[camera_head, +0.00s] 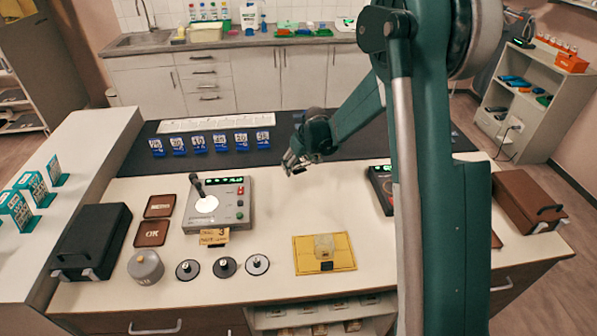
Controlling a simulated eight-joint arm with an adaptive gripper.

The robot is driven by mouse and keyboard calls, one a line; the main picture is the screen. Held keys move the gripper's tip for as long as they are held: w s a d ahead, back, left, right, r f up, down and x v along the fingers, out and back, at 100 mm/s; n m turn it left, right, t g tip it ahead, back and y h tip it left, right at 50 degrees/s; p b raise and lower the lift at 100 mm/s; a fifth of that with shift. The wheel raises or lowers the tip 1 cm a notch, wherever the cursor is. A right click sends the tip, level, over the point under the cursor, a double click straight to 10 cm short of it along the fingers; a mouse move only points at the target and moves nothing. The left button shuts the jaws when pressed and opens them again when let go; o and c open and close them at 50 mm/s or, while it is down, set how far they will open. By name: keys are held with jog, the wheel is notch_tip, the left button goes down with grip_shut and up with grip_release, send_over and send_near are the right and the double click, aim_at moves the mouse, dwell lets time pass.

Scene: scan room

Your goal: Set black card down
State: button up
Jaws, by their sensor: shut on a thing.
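My gripper (290,168) is in the camera_head view, above the back part of the white bench (305,205), near the front edge of the long dark mat (350,147). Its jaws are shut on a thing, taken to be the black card. The card is too small and dark to make out between the fingers, and its tilt cannot be told. The gripper is to the right of the grey instrument with a round white plate (230,205) and behind the yellow mat (343,259).
Several blue-based cards (199,144) stand in a row on the dark mat. Several dark discs (224,267), a grey cylinder (146,267), brown trays (151,233) and a black case (92,242) occupy the left. Bare bench lies below the gripper.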

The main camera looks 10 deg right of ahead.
aim_at(299, 171)
jog(key=shift+f, duration=1.8)
jog(key=shift+f+b, duration=0.15)
jog(key=shift+b, duration=0.2)
jog(key=o, duration=0.9)
jog(key=shift+p+v, duration=0.8)
jog(key=shift+v, duration=5.4)
